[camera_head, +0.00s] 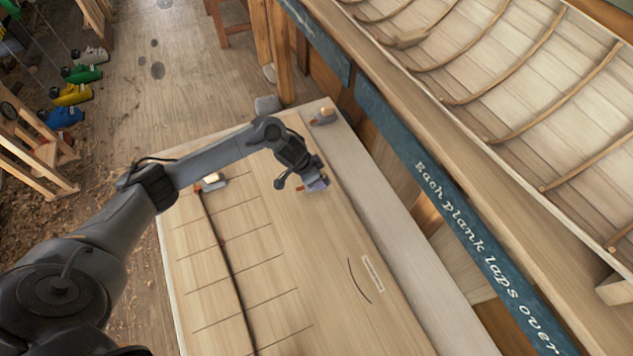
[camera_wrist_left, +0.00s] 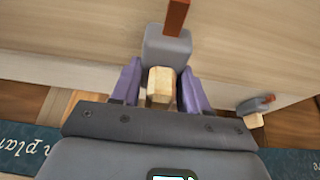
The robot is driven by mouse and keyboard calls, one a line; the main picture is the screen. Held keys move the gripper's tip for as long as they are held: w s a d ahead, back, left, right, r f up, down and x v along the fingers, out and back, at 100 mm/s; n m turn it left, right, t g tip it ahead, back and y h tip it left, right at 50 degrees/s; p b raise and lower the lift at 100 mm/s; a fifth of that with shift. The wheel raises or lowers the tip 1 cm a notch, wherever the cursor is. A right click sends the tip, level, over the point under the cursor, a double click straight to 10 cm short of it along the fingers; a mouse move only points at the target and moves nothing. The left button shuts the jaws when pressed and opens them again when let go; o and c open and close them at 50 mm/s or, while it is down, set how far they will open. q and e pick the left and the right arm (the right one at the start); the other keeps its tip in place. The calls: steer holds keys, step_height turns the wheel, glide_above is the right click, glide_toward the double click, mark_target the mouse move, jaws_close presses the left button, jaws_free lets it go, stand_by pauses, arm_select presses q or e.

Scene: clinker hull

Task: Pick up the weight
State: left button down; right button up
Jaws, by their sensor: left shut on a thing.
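My left gripper (camera_head: 318,184) is low over the pale board. In the left wrist view its two purple fingers (camera_wrist_left: 160,88) are shut on the wooden block of a grey weight (camera_wrist_left: 167,46). A reddish-brown strip sticks out from the weight's far end. In the head view the gripper mostly hides this weight, and only a small reddish tip shows beside the fingers. I cannot tell whether the weight touches the board. My right gripper is not in view.
A second weight (camera_head: 323,116) sits on the plank along the right side; a third (camera_head: 212,181) is at the left by a dark curved batten (camera_head: 226,257). The hull (camera_head: 500,90) and a blue lettered band (camera_head: 440,200) stand at right.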

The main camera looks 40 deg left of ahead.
arm_select(q)
steer(key=s+d+r, duration=0.1)
steer(key=d+r, duration=0.7)
steer(key=d, duration=0.3)
steer(key=shift+d+p, duration=0.25)
steer(key=shift+p, duration=0.2)
steer(key=shift+s, duration=0.1)
